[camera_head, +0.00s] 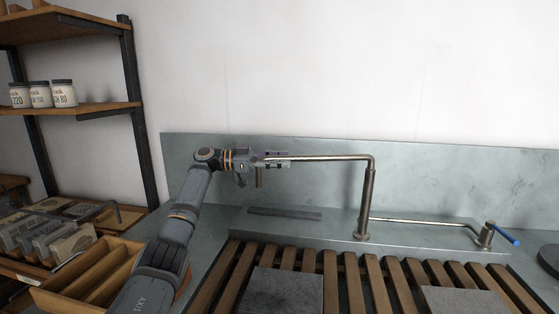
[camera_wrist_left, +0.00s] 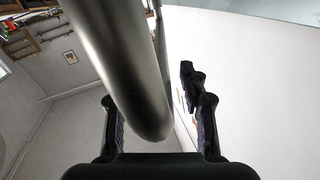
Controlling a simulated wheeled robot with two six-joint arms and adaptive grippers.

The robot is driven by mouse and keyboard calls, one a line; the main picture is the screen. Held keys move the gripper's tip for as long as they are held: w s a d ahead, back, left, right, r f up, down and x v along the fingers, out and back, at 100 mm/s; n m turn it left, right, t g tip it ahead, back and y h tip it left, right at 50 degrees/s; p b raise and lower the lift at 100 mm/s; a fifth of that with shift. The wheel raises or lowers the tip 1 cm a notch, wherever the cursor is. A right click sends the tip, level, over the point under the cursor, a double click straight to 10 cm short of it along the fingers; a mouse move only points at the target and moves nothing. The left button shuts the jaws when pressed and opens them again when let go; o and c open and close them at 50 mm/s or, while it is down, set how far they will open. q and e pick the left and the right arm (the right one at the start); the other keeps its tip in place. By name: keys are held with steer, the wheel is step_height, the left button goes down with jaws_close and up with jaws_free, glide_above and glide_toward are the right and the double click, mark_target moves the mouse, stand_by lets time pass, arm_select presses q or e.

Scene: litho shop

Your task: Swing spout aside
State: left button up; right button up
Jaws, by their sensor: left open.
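The metal spout (camera_head: 335,158) runs level to the left from the top of its upright post (camera_head: 367,200), which stands on the grey ledge behind the slatted rack. My left gripper is open at the spout's left end. In the left wrist view the spout (camera_wrist_left: 120,65) lies large and close between the two open fingers (camera_wrist_left: 160,130). I cannot tell whether either finger touches it. My right gripper is not in view.
A lever with a blue handle (camera_head: 507,235) is at the right of the ledge. A slatted wooden rack (camera_head: 314,262) bears grey stone slabs (camera_head: 285,291). A wooden box (camera_head: 88,275) and shelves with jars (camera_head: 62,93) are at left. A flat dark bar (camera_head: 285,213) lies under the spout.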

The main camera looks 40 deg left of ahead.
arm_select(q)
steer(key=shift+s+a, duration=0.25)
steer(key=v, duration=1.1)
steer(key=shift+s+a, duration=0.1)
